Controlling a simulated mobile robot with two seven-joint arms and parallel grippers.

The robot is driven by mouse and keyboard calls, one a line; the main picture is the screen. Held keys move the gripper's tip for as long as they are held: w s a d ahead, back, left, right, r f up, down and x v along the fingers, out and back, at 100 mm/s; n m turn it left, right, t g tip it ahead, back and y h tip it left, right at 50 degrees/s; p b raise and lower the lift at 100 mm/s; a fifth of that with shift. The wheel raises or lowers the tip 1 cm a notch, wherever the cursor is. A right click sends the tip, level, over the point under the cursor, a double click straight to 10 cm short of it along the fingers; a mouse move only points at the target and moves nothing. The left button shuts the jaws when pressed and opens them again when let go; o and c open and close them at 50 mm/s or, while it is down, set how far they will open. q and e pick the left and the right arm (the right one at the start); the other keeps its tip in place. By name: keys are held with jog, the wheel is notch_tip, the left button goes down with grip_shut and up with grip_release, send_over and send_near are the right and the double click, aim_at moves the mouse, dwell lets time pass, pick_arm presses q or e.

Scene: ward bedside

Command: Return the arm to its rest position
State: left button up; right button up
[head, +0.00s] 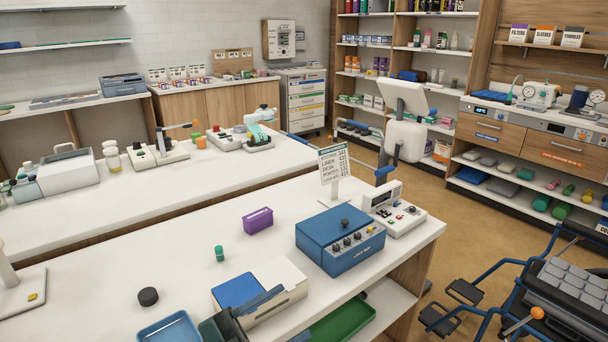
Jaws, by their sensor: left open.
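My left gripper (238,312) shows as dark parts at the bottom edge of the head view. It is open, and I see nothing held between its fingers. It is over the front of the near white counter (105,268), beside a white box with a blue top (238,289), and hides part of that box. I cannot tell whether they touch. Most of the left arm is out of frame. My right gripper is not in view.
A blue tray (170,331) lies just left of the gripper, with a black puck (148,296) behind it. A green-capped vial (219,253), a purple box (258,220) and a blue device (340,236) stand farther back. The counter's middle left is clear.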

pick_arm(q)
jog(key=s+a+f+n+t+y+p, duration=0.1)
jog(key=a+f+n+t+y, duration=0.5)
jog(key=f+n+y, duration=0.6)
jog(key=a+n+y, duration=0.1)
jog(key=a+n, duration=0.1)
jog(key=n, duration=0.1)
jog(key=shift+s, duration=0.4)
jog(key=s+a+f+n+g+y, duration=0.1)
jog(key=s+f, duration=0.2)
jog(key=s+f+n+g+y, duration=0.1)
jog(key=s+f+g, duration=0.1)
jog(key=s+f, duration=0.1)
jog(key=s+a+f+n+g+y+p, duration=0.1)
jog(key=s+f+g, duration=0.1)
jog(key=s+f, duration=0.1)
jog(key=shift+a+f, duration=0.35)
jog(key=shift+f, duration=0.05)
jog(key=shift+c, duration=0.2)
